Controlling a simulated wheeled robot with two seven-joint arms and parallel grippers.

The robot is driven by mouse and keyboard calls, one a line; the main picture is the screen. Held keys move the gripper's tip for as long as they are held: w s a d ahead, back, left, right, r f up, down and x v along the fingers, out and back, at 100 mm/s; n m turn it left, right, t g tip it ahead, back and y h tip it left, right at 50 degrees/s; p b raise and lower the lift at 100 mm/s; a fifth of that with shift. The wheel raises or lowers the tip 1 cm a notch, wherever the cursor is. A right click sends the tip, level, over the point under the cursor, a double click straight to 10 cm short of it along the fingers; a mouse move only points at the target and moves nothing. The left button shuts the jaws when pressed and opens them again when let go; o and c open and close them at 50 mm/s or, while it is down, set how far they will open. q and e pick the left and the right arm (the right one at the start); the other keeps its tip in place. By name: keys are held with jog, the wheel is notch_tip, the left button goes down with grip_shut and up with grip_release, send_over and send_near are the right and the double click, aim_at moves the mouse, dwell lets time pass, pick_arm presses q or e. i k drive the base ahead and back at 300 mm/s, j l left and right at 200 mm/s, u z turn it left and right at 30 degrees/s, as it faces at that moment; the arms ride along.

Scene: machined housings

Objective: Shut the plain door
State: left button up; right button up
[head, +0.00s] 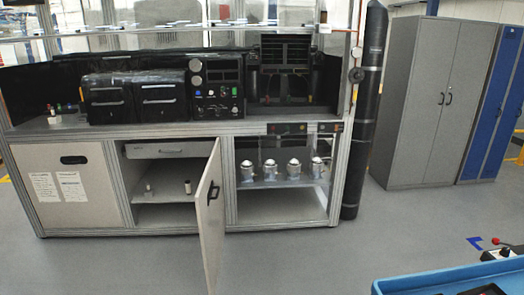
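The plain door (209,222) is a light grey panel with a black handle (212,193), on the middle bay of the workbench in the head view. It stands wide open, swung out toward me. It is seen nearly edge-on. Behind it the open compartment (160,215) shows a shelf with a few small items and a white drawer at the top. Neither of my grippers shows in the head view.
Left of it is a closed panel (72,188) with papers and a dark slot. The right bay (282,207) holds several silver housings on a shelf. A blue-rimmed tray (440,278) is at the lower right. Grey floor (120,265) is clear before the bench.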

aim_at(209, 198)
jog(key=i+l+u, duration=0.1)
jog(key=i, duration=0.45)
jog(key=i+l, duration=0.15)
jog(key=i, duration=0.35)
jog(key=u, duration=0.05)
